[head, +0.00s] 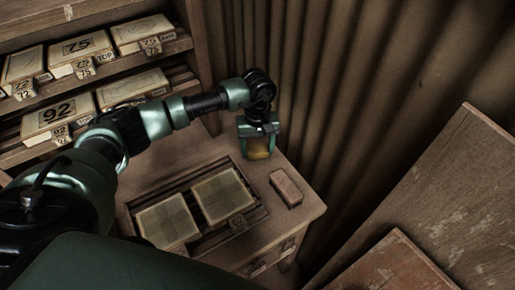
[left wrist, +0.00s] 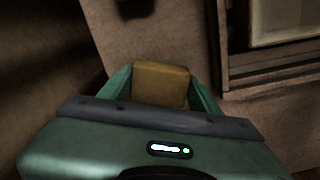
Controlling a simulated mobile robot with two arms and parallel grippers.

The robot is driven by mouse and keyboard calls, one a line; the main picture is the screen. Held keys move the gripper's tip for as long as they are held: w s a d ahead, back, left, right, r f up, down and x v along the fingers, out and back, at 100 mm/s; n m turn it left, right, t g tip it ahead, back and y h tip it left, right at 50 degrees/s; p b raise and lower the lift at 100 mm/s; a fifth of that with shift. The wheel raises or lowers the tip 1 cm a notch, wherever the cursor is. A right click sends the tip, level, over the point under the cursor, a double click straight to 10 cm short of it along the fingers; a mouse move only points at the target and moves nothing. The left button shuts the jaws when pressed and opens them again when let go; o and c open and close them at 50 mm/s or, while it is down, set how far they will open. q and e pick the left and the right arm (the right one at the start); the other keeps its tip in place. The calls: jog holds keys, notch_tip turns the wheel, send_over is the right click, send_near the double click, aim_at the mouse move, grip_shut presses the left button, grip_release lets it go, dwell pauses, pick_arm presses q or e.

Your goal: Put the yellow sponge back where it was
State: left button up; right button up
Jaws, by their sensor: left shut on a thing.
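The yellow sponge (head: 258,149) is a small yellow-brown block between the fingers of my left gripper (head: 258,152), which is shut on it. In the head view they are at the back right part of the wooden bench top (head: 170,155). The left wrist view shows the sponge (left wrist: 160,84) gripped between the two green fingers. I cannot tell whether the sponge touches the bench top. My right gripper is not in view.
A reddish-brown block (head: 286,187) lies near the bench's right edge, in front of my left gripper. A recessed frame holding two pale tile panels (head: 218,197) is left of it. A shelf (head: 100,75) with numbered boxes stands at the upper left. A corrugated wall (head: 330,90) rises behind.

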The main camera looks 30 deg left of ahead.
aim_at(257, 148)
pick_arm(q)
jog(key=shift+f, duration=0.45)
jog(key=shift+f, duration=0.2)
jog(key=o, duration=1.3)
jog(key=shift+r, duration=0.2)
notch_tip(257, 148, up, 12)
jog(key=b, duration=0.2)
jog(key=shift+b, duration=0.35)
